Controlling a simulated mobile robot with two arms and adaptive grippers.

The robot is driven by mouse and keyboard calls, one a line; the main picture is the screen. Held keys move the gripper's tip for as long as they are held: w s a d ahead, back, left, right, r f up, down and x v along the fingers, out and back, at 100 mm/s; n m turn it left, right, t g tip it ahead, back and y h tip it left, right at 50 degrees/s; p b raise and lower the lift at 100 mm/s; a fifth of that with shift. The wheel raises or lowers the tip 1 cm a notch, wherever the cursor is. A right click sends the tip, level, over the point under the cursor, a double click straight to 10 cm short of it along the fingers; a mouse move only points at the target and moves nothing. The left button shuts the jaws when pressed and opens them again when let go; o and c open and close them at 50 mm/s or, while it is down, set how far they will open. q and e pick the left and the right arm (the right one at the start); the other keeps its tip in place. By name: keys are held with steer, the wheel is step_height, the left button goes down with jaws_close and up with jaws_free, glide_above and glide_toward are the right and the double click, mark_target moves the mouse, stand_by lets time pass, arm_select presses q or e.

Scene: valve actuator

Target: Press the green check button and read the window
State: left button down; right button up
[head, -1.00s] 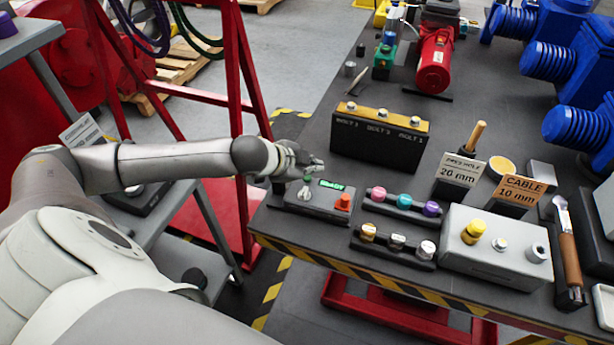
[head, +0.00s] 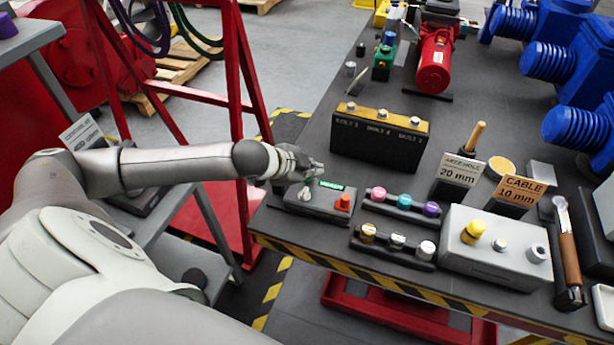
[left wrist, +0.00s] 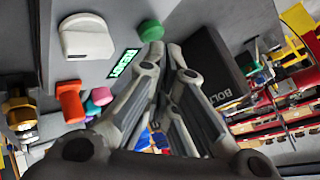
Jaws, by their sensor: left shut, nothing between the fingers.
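The grey check box (head: 320,205) stands at the near left corner of the dark table, with a silver knob and an orange button (head: 343,202) on it. Its small lit green window (head: 331,185) shows at its back; the letters look like READY in the left wrist view (left wrist: 125,63), but are small and tilted. The green check button (left wrist: 150,30) shows just beyond my fingertips in the left wrist view; in the head view my fingers hide it. My left gripper (head: 317,170) is shut and empty, over the box's back edge. I cannot tell whether it touches the button. My right gripper is out of view.
A black block labelled BOLT (head: 375,147) stands behind the box. Racks with coloured buttons (head: 405,202) and a grey box with a yellow knob (head: 492,250) stand to the right. A red frame (head: 235,100) stands left of the table.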

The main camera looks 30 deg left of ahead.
mark_target(310, 180)
arm_select(q)
steer(key=shift+f, duration=0.5)
stand_by(0.8)
steer(key=shift+r, duration=0.1)
steer(key=shift+r+p, duration=0.8)
steer(key=shift+p, duration=0.2)
step_height(310, 180, up, 5)
steer(key=p, duration=0.5)
steer(key=shift+r+p, duration=0.1)
steer(key=shift+p, duration=0.25)
